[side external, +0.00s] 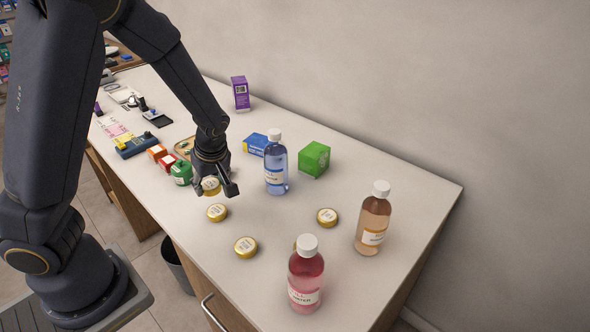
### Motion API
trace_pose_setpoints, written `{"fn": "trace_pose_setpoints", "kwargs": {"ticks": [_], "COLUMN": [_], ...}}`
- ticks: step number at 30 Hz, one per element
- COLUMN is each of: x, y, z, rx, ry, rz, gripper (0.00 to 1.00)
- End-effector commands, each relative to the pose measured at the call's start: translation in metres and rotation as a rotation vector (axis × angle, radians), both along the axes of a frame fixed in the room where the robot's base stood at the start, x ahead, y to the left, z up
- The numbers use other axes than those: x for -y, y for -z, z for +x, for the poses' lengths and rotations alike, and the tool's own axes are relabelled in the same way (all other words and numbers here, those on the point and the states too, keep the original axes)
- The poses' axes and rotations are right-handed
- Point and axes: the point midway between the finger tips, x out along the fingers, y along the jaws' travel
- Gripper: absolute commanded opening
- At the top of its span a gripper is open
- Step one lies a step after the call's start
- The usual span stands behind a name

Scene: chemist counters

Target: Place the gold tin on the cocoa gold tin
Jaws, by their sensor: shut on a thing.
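My gripper (215,188) is shut on a gold tin (211,185) with a pale label and holds it above the counter. Another gold tin (217,213) lies flat on the counter just below and in front of the gripper. A third gold tin (246,247) lies nearer the front edge, and another gold tin (327,217) lies to the right, past the blue bottle. A sliver of gold behind the red bottle may be one more tin, mostly hidden. The labels are too small to read, so I cannot tell which is the cocoa gold tin.
A blue bottle (276,165), a red bottle (306,277) and an amber bottle (373,220) stand upright. A green box (314,158) and a blue box (255,145) sit behind. A green jar (181,173) is left of the gripper. The counter's right end is clear.

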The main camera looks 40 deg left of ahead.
Motion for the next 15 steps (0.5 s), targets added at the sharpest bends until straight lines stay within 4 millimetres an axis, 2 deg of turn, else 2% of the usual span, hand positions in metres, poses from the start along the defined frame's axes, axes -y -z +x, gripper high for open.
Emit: {"fn": "trace_pose_setpoints", "kwargs": {"ticks": [3,12,15], "x": [-0.001,-0.001,0.0], "y": [0.021,0.06,0.066], "z": [-0.001,-0.001,0.0], "rx": [-0.006,-0.006,-0.002], "ry": [0.0,0.001,0.002], "rz": [0.003,0.002,0.0], "gripper": [0.23,0.23,0.23]}}
